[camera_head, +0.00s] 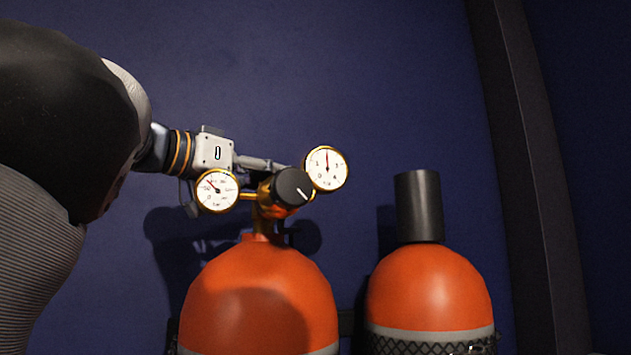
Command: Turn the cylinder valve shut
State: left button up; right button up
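The left orange cylinder (255,290) stands upright with a brass valve and regulator assembly (264,222) on its neck. A round black knob (293,187) with a white mark faces me on this assembly. A left gauge (217,190) and a right gauge (326,168) flank the knob. My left gripper (268,164) reaches in from the left, behind the left gauge and close to the back of the assembly. Its fingertips are mostly hidden by the knob and gauges, so I cannot tell whether it touches or grips anything. My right gripper is out of view.
A second orange cylinder (430,285) with a black cap (418,205) stands to the right, a gap away. A dark blue wall (390,80) is behind both. A dark vertical post (525,150) is at the right. The space above the cylinders is clear.

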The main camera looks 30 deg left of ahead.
pick_arm(q)
jog(key=shift+h, duration=0.3)
jog(key=shift+c, duration=0.5)
jog(key=m+g+h, duration=0.1)
jog(key=m+h, duration=0.1)
jog(key=h, duration=0.1)
jog(key=shift+a+m+g, duration=0.1)
jog(key=shift+m+g, duration=0.2)
jog(key=shift+m, duration=0.1)
jog(key=shift+m+g+h, duration=1.4)
jog(key=shift+m+h, duration=0.2)
jog(key=shift+h, duration=0.7)
jog(key=shift+m+g+h, duration=0.3)
jog(key=shift+g, duration=0.1)
jog(key=o, duration=1.2)
jog(key=v, duration=0.7)
jog(key=shift+s, duration=0.2)
